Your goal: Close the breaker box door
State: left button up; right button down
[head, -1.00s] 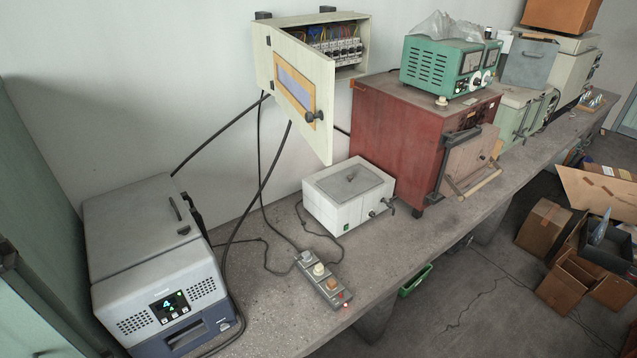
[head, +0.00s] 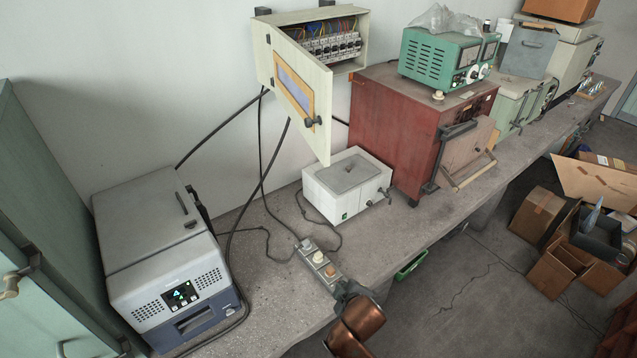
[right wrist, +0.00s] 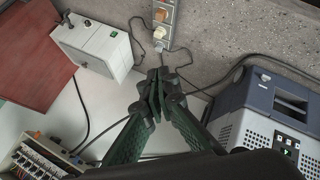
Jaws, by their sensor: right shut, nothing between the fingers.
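The breaker box (head: 349,66) is pale cream and fixed to the wall, with rows of breakers and coloured wires inside. Its door (head: 320,104) stands open, swung out on its left side, with a yellow-framed window and a dark knob (head: 312,121). My right gripper (head: 346,290) is low at the bottom of the head view, by the power strip and well below and apart from the door. In the right wrist view its dark fingers (right wrist: 158,84) are shut and empty. The breaker box (right wrist: 35,155) also shows there at the lower left. My left gripper is not in view.
A grey-blue machine (head: 150,250) is at the left. A power strip (head: 318,262) and black cables lie on the bench between them. The space before the door is clear.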

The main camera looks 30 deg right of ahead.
jog(key=w+a+r+n+t+h, duration=0.1)
jog(key=w+a+r+n+t, duration=0.15)
jog(key=r, duration=0.85)
jog(key=w+a+r+n+t+h, duration=0.1)
jog(key=w+r+n+t+h, duration=0.2)
jog(key=r, duration=0.8)
jog(key=w+a+r+n+t, duration=0.1)
jog(key=w+r+n+t, duration=0.3)
jog(key=r, duration=0.6)
jog(key=w+d+m+g+p, duration=0.1)
jog(key=w+d+m+p, duration=0.1)
jog(key=w+d, duration=0.5)
jog(key=shift+p+x, duration=0.75)
jog(key=shift+x, duration=0.4)
jog(key=shift+w+a+r, duration=0.1)
jog(key=shift+a, duration=0.05)
